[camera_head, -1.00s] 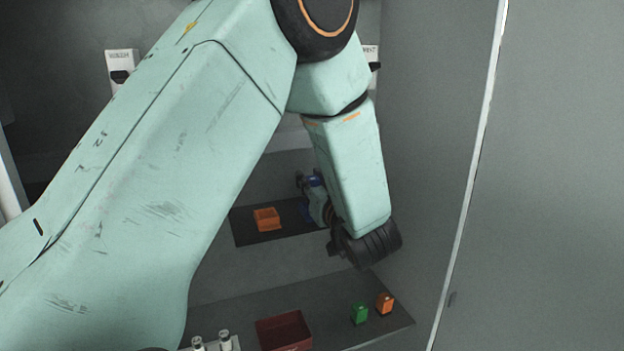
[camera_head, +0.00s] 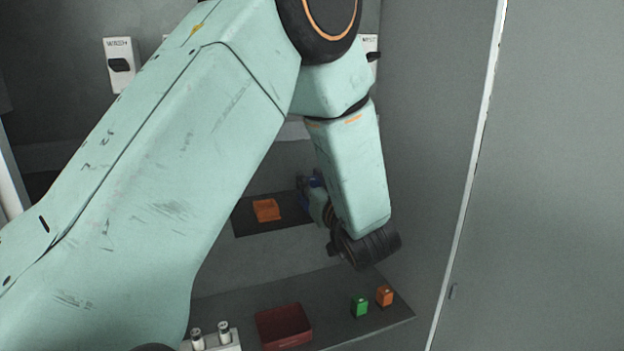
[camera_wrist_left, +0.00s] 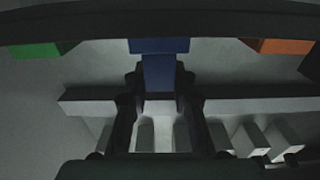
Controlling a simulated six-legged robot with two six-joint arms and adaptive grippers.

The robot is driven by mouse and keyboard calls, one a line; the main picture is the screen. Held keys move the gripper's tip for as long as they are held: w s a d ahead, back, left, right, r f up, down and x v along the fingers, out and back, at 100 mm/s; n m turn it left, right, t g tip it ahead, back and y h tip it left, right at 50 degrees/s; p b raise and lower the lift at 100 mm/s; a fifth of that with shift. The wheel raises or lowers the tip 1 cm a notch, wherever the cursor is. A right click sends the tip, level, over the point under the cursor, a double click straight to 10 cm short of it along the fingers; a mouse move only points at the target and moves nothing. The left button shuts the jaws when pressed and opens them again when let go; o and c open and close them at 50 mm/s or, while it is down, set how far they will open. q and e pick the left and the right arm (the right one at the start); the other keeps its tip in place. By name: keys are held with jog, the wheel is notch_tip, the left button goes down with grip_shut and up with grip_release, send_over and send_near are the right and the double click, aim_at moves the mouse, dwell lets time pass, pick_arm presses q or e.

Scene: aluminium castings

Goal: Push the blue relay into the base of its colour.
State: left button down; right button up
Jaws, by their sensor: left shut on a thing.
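My left gripper (camera_wrist_left: 158,95) is shut on the blue relay (camera_wrist_left: 159,74), which sits between its two fingers. In the left wrist view a wider blue base (camera_wrist_left: 160,45) lies right at the far end of the relay, in line with it. The relay appears to touch or nearly touch this base; I cannot tell how deep it is in. In the head view the left gripper (camera_head: 312,190) is at the dark panel, mostly hidden by my arm. The blue base shows there only as a small dark blue patch. My right gripper is not in view.
An orange base (camera_head: 266,210) is on the dark panel (camera_head: 245,222); a green base (camera_wrist_left: 36,50) shows in the wrist view. On the lower shelf stand a green relay (camera_head: 360,306), an orange relay (camera_head: 385,296), a red tray (camera_head: 284,327) and white-topped cylinders (camera_head: 211,334). A cabinet wall is close at right.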

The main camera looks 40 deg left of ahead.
aim_at(311, 179)
pick_arm(q)
jog(key=shift+f, duration=0.2)
jog(key=c, duration=1)
grip_release()
jog(key=shift+c, duration=0.2)
notch_tip(311, 179, up, 9)
jog(key=shift+s+f, duration=0.1)
jog(key=shift+f, duration=0.05)
jog(key=shift+r, duration=0.55)
jog(key=shift+r, duration=0.1)
